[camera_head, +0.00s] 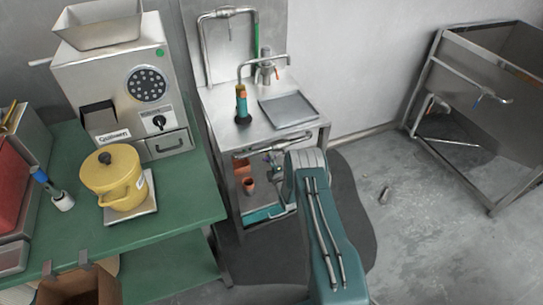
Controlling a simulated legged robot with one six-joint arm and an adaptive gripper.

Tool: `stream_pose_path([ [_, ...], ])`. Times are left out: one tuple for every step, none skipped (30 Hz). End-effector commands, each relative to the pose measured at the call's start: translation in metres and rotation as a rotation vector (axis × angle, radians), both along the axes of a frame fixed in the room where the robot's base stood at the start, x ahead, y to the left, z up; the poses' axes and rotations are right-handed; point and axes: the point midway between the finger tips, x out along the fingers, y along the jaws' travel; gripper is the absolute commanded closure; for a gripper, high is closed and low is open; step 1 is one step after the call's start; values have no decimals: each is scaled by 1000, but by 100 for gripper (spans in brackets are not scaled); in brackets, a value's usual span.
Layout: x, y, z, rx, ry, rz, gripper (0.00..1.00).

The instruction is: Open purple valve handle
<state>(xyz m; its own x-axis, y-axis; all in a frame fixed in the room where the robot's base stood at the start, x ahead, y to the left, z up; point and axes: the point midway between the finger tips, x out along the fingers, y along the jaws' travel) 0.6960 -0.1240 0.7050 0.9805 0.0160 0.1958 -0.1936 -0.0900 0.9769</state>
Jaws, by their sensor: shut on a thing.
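My arm (325,235) reaches up from the bottom to the front of the steel sink unit (222,105). My gripper (277,158) is small and partly hidden behind my arm's elbow, just under the sink's front edge, by a horizontal metal pipe (250,152). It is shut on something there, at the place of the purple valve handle. The handle's colour and turn angle cannot be made out, as the gripper and arm cover that spot.
A green table (180,215) at left bears a grinder (115,65) and a yellow pot (112,175). Orange pots (249,185) stand on the sink's lower shelf. A steel basin frame (465,165) is at right. Bare floor lies between, with a small object (384,195) on it.

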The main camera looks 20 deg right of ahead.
Motion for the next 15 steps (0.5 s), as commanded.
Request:
stream_pose_path([
  [0,2,-3,-19,3,5,100],
  [0,2,-4,-32,3,5,100],
  [0,3,-5,-45,3,6,100],
  [0,3,-6,-55,3,6,100],
  [0,3,-7,-63,3,6,100],
  [-1,3,-7,-72,3,7,100],
  [-1,3,-8,-79,3,6,100],
  [-1,3,-8,-84,4,6,100],
  [0,3,-9,-90,4,6,100],
  [0,3,-9,-93,3,6,100],
  [0,3,-9,-95,4,6,100],
  [0,3,-10,-98,4,7,100],
  [0,3,-10,-99,5,6,100],
  [0,3,-10,-100,5,6,100],
  [0,3,-10,-100,6,7,100],
])
